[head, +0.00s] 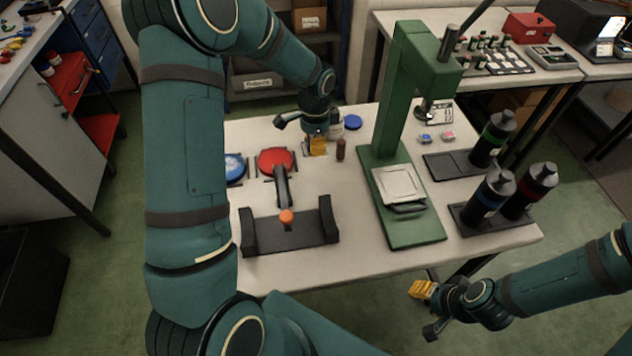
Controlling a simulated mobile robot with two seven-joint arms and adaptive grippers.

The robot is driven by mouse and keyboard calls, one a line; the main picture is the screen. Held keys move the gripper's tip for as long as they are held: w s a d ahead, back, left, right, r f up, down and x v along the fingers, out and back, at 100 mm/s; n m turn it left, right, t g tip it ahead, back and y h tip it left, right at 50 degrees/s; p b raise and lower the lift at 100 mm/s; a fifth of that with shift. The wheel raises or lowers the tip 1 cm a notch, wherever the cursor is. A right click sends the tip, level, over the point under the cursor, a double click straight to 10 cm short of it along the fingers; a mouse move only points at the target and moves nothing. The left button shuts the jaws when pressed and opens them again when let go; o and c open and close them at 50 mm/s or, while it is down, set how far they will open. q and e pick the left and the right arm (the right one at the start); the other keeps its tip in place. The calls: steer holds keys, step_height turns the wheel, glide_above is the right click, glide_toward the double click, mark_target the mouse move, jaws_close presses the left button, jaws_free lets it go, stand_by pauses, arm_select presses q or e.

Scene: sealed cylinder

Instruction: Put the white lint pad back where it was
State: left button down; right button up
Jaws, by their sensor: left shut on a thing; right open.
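My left gripper (317,147) points down over the back of the table, just left of a small brown cylinder (340,150). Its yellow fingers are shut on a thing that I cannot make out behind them. A white square piece (400,184) lies on the base of the green press (413,226); I cannot tell whether this is the lint pad. My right gripper (421,291) is open and empty, low in front of the table's front edge.
A red round lid (276,160), a blue one (235,167) and a black cradle with an orange knob (286,217) are on the left. Black bottles (487,195) stand at right on dark trays. The front middle is clear.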

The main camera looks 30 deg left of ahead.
mark_target(316, 174)
arm_select(q)
steer(key=shift+d+f, duration=0.15)
steer(key=shift+m, duration=0.3)
step_height(316, 174, down, 10)
steer(key=shift+r+b, duration=0.15)
steer(key=shift+b, duration=0.8)
steer(key=c, duration=0.9)
jaws_free()
steer(key=shift+o, duration=0.2)
